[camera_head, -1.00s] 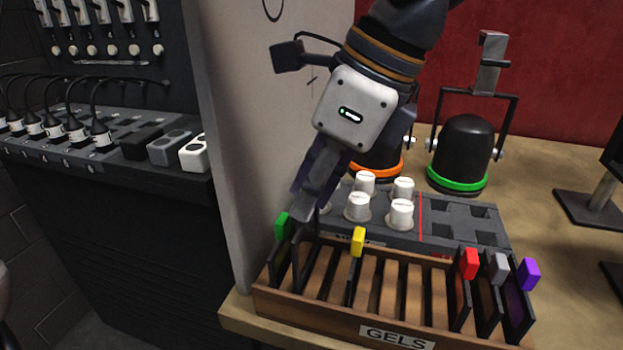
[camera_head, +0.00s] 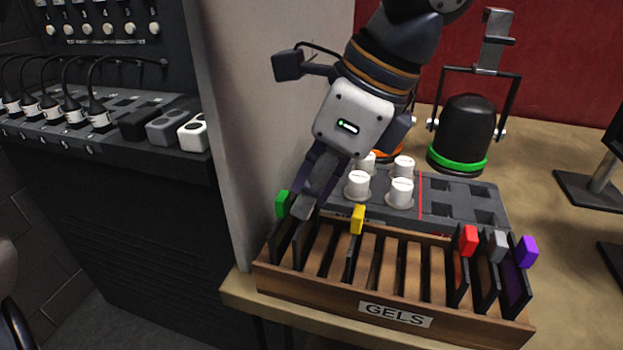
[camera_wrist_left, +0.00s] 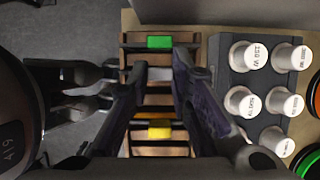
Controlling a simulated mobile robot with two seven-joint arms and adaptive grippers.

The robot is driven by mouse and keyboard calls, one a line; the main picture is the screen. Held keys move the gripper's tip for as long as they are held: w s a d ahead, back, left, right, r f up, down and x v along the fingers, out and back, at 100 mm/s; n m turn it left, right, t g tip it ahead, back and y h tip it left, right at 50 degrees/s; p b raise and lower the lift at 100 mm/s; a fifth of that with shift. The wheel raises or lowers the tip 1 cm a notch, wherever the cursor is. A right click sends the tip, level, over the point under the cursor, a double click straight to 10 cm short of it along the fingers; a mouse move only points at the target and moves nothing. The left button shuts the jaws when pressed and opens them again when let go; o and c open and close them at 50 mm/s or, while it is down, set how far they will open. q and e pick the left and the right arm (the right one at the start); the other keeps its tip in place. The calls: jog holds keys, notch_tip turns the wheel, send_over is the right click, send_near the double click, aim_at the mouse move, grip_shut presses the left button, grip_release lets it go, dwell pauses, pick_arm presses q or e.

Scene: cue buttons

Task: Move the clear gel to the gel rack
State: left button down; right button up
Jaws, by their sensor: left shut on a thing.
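The gel rack (camera_head: 330,293) is a slotted wooden box labelled GELS at the table's front edge. My left gripper (camera_head: 303,210) reaches down over its left end. In the wrist view the left gripper (camera_wrist_left: 160,78) is shut on a pale grey-white tab, seemingly the clear gel (camera_wrist_left: 159,73). The held gel's dark frame is in the rack's left part, between the green-tabbed gel (camera_head: 282,204) and the yellow-tabbed gel (camera_head: 357,219). The fingers hide its tab in the head view. I cannot tell whether it is fully seated. My right gripper is not in view.
Red (camera_head: 469,240), grey (camera_head: 499,246) and purple (camera_head: 527,252) tabbed gels stand at the rack's right end. Close behind is a grey tray (camera_head: 450,239) with several white knobs. A black lamp with a green ring (camera_head: 462,132) stands farther back. A pale wall panel (camera_head: 235,120) stands left.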

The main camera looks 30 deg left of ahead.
pick_arm(q)
jog(key=shift+f, duration=0.25)
jog(key=c, duration=1.4)
grip_release()
jog(key=shift+o, duration=0.2)
jog(key=v, duration=1.2)
